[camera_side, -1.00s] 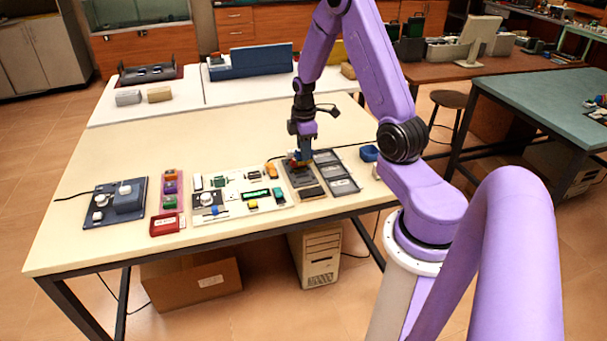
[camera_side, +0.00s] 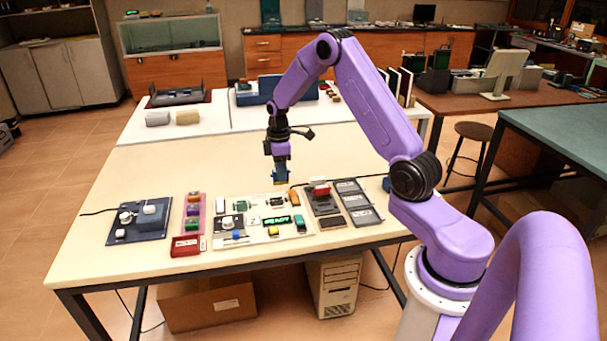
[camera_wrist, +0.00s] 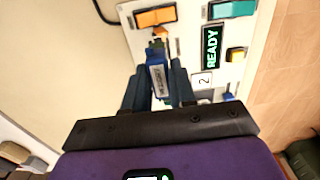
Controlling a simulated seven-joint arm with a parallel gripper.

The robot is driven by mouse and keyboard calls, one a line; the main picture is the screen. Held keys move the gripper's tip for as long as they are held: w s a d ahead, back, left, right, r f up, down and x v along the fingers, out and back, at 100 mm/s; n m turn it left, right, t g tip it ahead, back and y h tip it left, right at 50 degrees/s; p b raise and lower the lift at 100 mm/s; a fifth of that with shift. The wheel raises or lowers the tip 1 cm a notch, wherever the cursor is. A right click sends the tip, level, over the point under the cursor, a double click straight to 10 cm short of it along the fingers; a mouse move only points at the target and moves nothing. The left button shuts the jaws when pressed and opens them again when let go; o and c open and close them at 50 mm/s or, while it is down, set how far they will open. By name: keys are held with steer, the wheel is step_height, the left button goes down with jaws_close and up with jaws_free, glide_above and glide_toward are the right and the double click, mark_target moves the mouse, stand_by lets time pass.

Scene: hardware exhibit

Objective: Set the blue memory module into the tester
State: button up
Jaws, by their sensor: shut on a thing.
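My gripper (camera_side: 280,176) is shut on the blue memory module (camera_wrist: 158,80). In the wrist view the module sits between the two dark fingers, with its labelled face showing. In the side view my gripper hangs above the back edge of the white tester board (camera_side: 258,238), apart from it. The tester's display (camera_wrist: 211,46) reads READY in green. A label "2" (camera_wrist: 203,80) lies just beside the module in the wrist view. The part of the tester beneath the module is partly hidden by the fingers.
A dark tray (camera_side: 323,208) with a red piece on it stands right of the tester, beside a grey sectioned tray (camera_side: 358,203). Left are a pink rack (camera_side: 193,213), a red box (camera_side: 186,246) and a dark blue unit (camera_side: 140,222).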

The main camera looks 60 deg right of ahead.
steer(key=shift+w+a, duration=0.45)
steer(key=shift+w, duration=0.25)
steer(key=shift+f, duration=3)
steer(key=shift+f, duration=0.65)
steer(key=o, duration=1.4)
steer(key=shift+c, duration=0.2)
steer(key=shift+r, duration=0.1)
steer(key=shift+r, duration=3.65)
